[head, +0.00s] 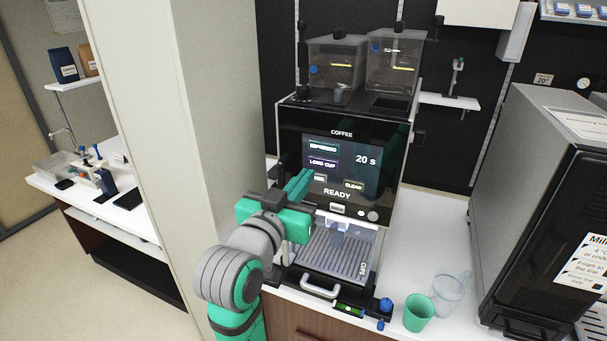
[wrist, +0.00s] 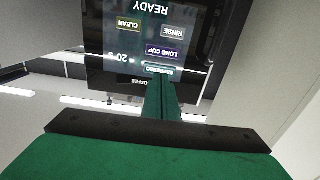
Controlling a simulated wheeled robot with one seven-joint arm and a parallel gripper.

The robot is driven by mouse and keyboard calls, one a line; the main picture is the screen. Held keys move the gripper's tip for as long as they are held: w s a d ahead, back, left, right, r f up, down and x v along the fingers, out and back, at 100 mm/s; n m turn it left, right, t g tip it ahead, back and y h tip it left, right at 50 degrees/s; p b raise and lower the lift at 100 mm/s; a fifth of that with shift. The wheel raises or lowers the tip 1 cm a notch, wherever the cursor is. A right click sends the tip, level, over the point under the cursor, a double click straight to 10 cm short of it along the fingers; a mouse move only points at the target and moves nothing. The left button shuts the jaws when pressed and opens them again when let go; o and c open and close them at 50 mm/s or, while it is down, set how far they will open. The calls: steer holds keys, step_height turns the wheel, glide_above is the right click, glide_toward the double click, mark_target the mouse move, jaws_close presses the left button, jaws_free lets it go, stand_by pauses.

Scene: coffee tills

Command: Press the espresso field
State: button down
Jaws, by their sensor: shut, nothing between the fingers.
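The espresso field (head: 323,147) is the top left label on the coffee machine's dark screen (head: 345,165). The screen reads "20 S" and "READY". My gripper (head: 306,174) is shut and empty, with its fingers pointing at the screen's left side, below the espresso field in the head view. In the wrist view, which shows the screen upside down, the fingertips (wrist: 161,80) overlap the edge of the espresso field (wrist: 159,70). I cannot tell whether they touch the glass. The rinse field is partly hidden by my gripper in the head view.
The long cup field (head: 323,162) lies just below espresso, and the clean field (head: 354,185) is at lower right. A pale pillar (head: 205,110) stands close left of my arm. A green cup (head: 418,312) and a clear cup (head: 452,290) stand on the counter at right.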

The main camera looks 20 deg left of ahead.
mark_target(323, 148)
steer(key=shift+w+r, duration=0.3)
steer(key=shift+w, duration=1)
steer(key=shift+w+r, duration=0.25)
steer(key=shift+w, duration=1.1)
steer(key=shift+w+r, duration=0.3)
steer(key=shift+w, duration=1)
steer(key=shift+w, duration=0.1)
steer(key=shift+w, duration=0.55)
steer(key=shift+s, duration=2.75)
